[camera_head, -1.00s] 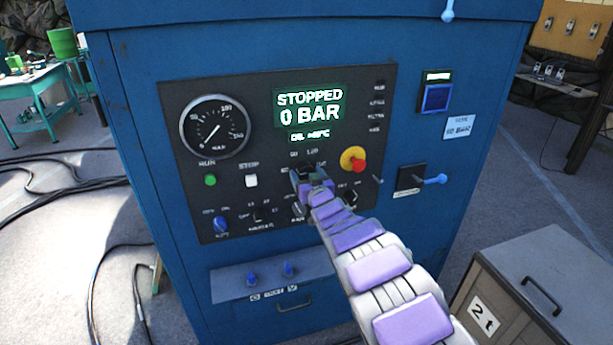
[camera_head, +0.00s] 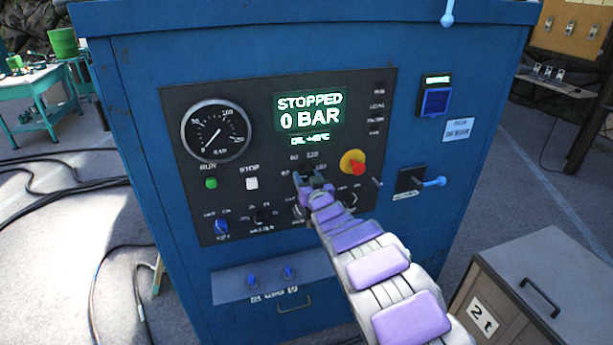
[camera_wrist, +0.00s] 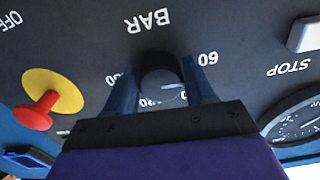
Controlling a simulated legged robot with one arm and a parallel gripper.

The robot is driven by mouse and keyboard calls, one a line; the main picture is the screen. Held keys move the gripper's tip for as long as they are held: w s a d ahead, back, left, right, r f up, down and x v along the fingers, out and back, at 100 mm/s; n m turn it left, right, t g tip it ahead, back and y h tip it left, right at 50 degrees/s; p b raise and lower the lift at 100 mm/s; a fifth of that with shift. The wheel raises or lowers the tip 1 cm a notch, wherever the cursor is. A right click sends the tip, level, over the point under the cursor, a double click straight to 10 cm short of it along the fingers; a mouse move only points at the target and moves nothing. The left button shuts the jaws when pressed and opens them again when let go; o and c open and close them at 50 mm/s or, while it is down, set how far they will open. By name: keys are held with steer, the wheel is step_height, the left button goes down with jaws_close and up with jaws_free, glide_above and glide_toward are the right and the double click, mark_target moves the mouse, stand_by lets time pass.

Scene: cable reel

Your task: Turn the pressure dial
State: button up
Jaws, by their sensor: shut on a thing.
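The pressure dial (camera_wrist: 162,82) is a dark round knob with a pale pointer line. In the wrist view it sits upside down between my two dark fingers, below the word BAR and beside the number 60. My gripper (camera_wrist: 160,88) is shut on it, one finger on each side. In the head view my gripper (camera_head: 309,177) is at the panel below the green display (camera_head: 310,110), which reads STOPPED, 0 BAR. There the fingers and wrist cover most of the dial.
A red mushroom button on a yellow base (camera_head: 353,162) is close to the right of my gripper. A green RUN button (camera_head: 211,183), a white STOP button (camera_head: 252,183) and a blue key knob (camera_head: 221,227) are to the left. A grey cabinet (camera_head: 540,285) stands at the lower right.

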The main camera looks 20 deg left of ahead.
steer(key=m+p, duration=0.2)
steer(key=p, duration=0.1)
steer(key=m+p, duration=0.1)
steer(key=p, duration=0.3)
steer(key=shift+s+r+m, duration=0.1)
steer(key=shift+r+m, duration=0.25)
steer(key=shift+m, duration=0.05)
steer(key=m+p, duration=0.2)
steer(key=p, duration=0.2)
steer(key=shift+m, duration=0.4)
steer(key=m+p, duration=0.3)
steer(key=p, duration=0.2)
steer(key=shift+f+m, duration=0.1)
steer(key=shift+m, duration=0.3)
steer(key=shift+f+m+p, duration=0.15)
steer(key=shift+m+p, duration=0.15)
steer(key=shift+m, duration=0.1)
steer(key=o, duration=0.9)
steer(key=shift+o, duration=0.2)
